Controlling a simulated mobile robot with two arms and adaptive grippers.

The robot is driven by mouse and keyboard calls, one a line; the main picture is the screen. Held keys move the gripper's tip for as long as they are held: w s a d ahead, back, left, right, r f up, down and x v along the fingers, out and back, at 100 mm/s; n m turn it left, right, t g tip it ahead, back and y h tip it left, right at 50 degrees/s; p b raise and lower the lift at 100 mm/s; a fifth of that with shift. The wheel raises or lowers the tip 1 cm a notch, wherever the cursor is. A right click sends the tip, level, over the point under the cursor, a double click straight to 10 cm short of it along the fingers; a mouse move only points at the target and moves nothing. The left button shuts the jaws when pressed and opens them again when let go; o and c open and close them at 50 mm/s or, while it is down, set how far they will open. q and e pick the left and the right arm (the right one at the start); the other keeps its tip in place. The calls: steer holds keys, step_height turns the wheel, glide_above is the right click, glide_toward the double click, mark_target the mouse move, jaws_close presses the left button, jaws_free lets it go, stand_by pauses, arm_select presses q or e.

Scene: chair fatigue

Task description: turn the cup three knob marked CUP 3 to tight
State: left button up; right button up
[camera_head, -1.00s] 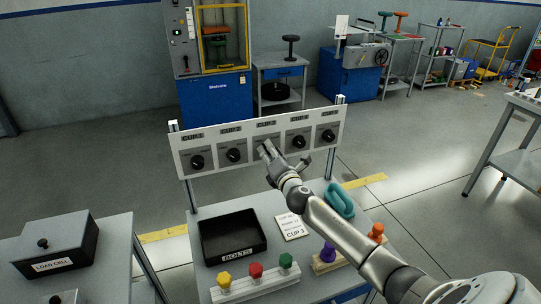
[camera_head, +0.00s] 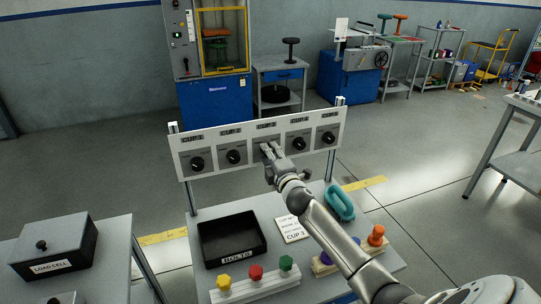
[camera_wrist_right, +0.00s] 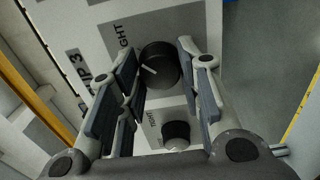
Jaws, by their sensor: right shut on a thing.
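The cup three knob (camera_wrist_right: 160,64) is a round black knob with a white pointer line, on a white panel (camera_head: 215,138). In the right wrist view the pointer aims left and slightly up. Part of the word TIGHT shows to the knob's upper left, and a partly covered CUP 3 label (camera_wrist_right: 75,68) lies farther left. My right gripper (camera_head: 267,149) is at the middle of the panel, shut on this knob, with a finger on each side of it. In the head view the gripper hides the knob. My left gripper is not in view.
Other black knobs sit left (camera_head: 233,156) and right (camera_head: 299,143) on the panel. Below are a black BOLTS tray (camera_head: 205,252), a CUP 3 card (camera_head: 291,229), a teal object (camera_head: 340,204) and colored knobs in racks. A LOAD CELL box (camera_head: 55,245) stands left.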

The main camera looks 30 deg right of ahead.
stand_by(0.5)
steer(key=o, duration=1.1)
steer(key=shift+c, duration=0.2)
steer(key=v, duration=1.2)
